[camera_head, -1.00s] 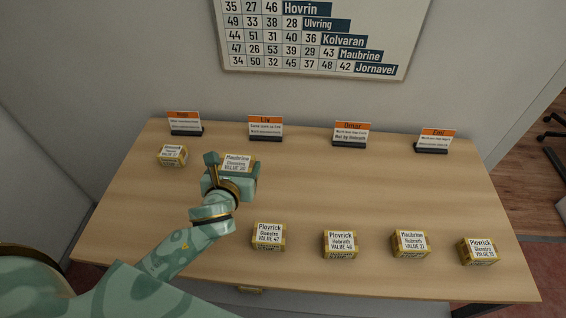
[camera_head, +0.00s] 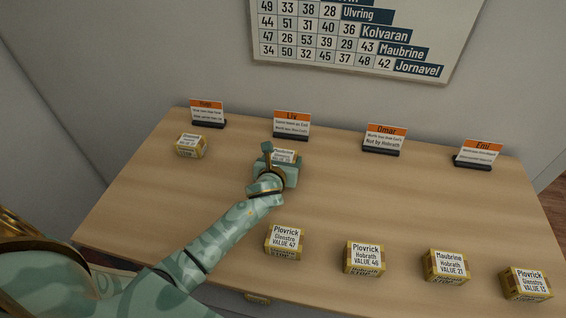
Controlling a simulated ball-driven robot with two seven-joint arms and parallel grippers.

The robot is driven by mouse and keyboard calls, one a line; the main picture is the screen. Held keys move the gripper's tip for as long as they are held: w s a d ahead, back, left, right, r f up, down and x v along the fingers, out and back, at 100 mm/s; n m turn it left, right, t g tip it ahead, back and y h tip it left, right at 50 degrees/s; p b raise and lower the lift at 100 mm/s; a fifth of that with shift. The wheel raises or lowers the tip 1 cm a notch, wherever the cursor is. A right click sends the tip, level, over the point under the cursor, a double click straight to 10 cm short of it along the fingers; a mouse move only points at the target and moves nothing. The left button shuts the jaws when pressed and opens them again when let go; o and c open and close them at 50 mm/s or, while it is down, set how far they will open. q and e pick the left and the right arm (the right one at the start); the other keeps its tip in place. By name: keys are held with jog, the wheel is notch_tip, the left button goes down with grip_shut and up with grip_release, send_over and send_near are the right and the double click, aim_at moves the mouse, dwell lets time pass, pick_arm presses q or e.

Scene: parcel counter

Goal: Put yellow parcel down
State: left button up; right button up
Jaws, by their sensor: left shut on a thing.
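A yellow parcel (camera_head: 285,156) with a white label is in front of the Liv sign in the head view. My left gripper (camera_head: 278,163) is shut on it and covers most of it. Whether the parcel touches the table is hard to tell. The Liv sign (camera_head: 291,126) stands just behind it. My right gripper is not in view.
Another yellow parcel (camera_head: 191,145) lies before the leftmost sign (camera_head: 207,113). The Omar sign (camera_head: 384,140) and Emi sign (camera_head: 477,155) have clear table (camera_head: 400,195) before them. Front-row parcels are Plovrick value 47 (camera_head: 285,242), Plovrick 40 (camera_head: 365,259), Maubrine 21 (camera_head: 447,266) and Plovrick 13 (camera_head: 526,283).

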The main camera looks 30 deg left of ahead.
pick_arm(q)
jog(key=shift+r, duration=0.1)
jog(key=o, duration=1)
jog(key=shift+o, duration=0.2)
jog(key=shift+s+r, duration=0.15)
jog(key=shift+s, duration=0.1)
jog(key=p+v, duration=0.3)
jog(key=v, duration=0.7)
jog(key=shift+s+d+p, duration=0.1)
jog(key=shift+s+p, duration=0.05)
jog(key=shift+p, duration=0.25)
jog(key=shift+s+d+r, duration=0.15)
jog(key=shift+s+r, duration=0.1)
jog(key=shift+s, duration=0.3)
